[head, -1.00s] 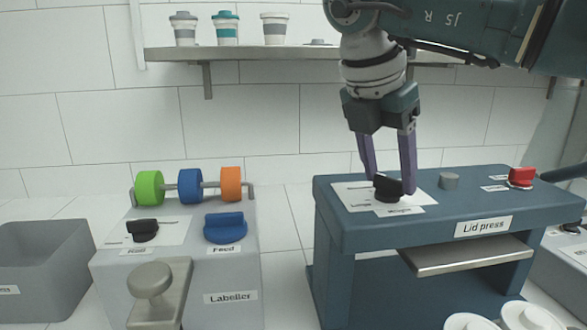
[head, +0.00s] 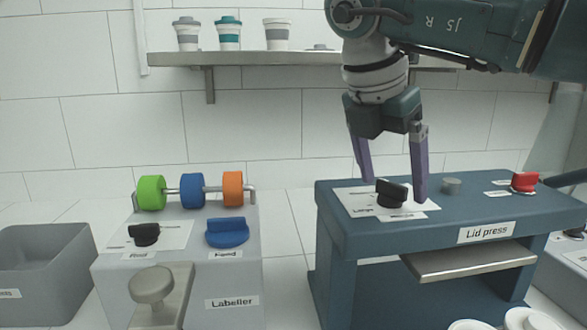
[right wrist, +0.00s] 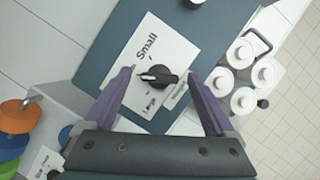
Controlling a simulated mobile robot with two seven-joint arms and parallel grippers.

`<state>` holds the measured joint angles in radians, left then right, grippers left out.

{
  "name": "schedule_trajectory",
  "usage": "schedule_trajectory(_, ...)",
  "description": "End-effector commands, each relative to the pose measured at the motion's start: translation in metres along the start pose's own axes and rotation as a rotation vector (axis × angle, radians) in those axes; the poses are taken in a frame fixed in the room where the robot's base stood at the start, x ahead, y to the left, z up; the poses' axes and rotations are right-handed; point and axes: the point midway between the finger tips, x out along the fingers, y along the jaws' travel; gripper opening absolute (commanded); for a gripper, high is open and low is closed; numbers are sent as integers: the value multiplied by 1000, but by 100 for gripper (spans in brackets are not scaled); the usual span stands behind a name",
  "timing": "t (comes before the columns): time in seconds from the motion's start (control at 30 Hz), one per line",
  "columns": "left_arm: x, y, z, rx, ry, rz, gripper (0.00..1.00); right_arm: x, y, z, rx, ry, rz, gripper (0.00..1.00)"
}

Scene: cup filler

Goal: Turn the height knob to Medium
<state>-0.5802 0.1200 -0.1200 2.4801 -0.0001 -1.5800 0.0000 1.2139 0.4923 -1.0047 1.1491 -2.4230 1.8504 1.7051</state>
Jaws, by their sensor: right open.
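The black height knob (head: 391,193) sits on a white label plate (head: 352,198) on top of the blue lid press (head: 470,200). In the right wrist view, the knob (right wrist: 159,76) has a white pointer line aimed left. "Small" is printed above it and "Large" below it; another word to the lower right is too small to read. My right gripper (head: 394,190) is open, pointing down, with one purple finger on each side of the knob. In the right wrist view, gaps show between the knob and both fingertips. My left gripper is out of view.
The labeller (head: 232,281) with coloured rolls is to the left, beside a grey bin (head: 50,265). A shelf with cups is behind.

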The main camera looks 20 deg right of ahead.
Motion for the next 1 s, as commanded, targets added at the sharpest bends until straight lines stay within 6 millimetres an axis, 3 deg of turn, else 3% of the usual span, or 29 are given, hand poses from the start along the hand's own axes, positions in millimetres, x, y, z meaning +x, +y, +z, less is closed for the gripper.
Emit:
schedule_trajectory(0.17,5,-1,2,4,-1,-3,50,-18,1,0,-1,0,5,90)
schedule_trajectory(0.33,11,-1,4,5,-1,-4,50,-54,1,0,0,-2,7,90)
schedule_trajectory(0.5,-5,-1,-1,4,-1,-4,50,-87,1,2,0,-3,4,90)
schedule_trajectory(0.67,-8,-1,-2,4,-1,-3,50,-99,0,1,0,-1,2,90)
schedule_trajectory(1.0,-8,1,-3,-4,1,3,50,-99,0,0,0,0,1,90)
